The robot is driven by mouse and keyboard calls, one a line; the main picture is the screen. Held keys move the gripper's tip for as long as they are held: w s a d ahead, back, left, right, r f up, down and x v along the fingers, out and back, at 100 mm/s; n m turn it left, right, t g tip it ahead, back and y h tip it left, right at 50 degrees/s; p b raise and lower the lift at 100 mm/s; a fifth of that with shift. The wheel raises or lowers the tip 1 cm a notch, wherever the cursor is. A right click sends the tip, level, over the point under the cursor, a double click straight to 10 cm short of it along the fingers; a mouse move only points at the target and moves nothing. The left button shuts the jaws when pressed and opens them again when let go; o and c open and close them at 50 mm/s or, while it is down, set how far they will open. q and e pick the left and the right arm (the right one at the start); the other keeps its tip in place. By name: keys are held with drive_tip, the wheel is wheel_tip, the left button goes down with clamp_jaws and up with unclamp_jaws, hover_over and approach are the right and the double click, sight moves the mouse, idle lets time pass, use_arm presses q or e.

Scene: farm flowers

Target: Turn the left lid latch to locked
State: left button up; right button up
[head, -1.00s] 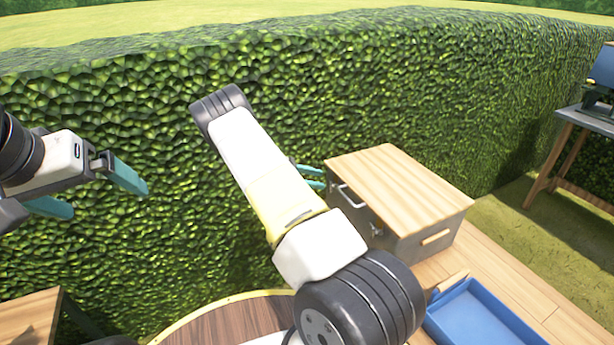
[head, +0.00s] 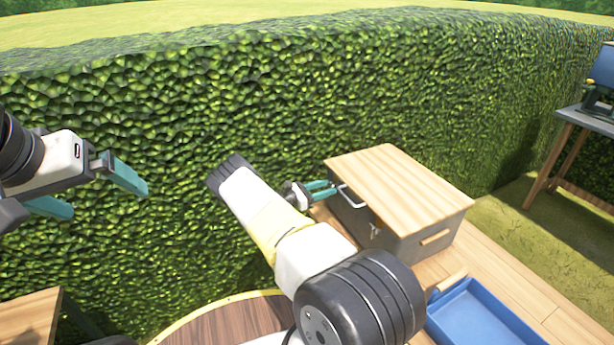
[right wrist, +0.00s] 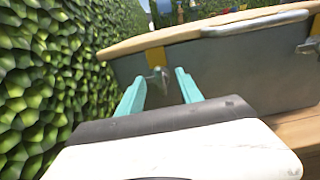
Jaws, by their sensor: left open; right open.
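The grey box (head: 400,246) with a wooden lid (head: 400,182) stands right of centre in the head view. In the right wrist view the left lid latch (right wrist: 160,78), a small metal piece below a yellow tab, shows between my fingers. My right gripper (head: 331,189) is open, its teal fingers close to the box front at the left end. In the right wrist view the fingertips (right wrist: 158,82) lie to either side of the latch; I cannot tell if they touch it. The other latch (head: 375,230) is on the front's right part. My left gripper (head: 106,197) is open and empty, far left.
A pale bar handle (head: 351,197) juts from the box front between the latches, near my right fingers. A blue tray (head: 480,318) lies right of my right arm. A tall hedge (head: 200,110) stands behind. A grey table (head: 590,118) stands far right.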

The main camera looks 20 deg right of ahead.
drive_tip(key=shift+d, duration=0.35)
clamp_jaws()
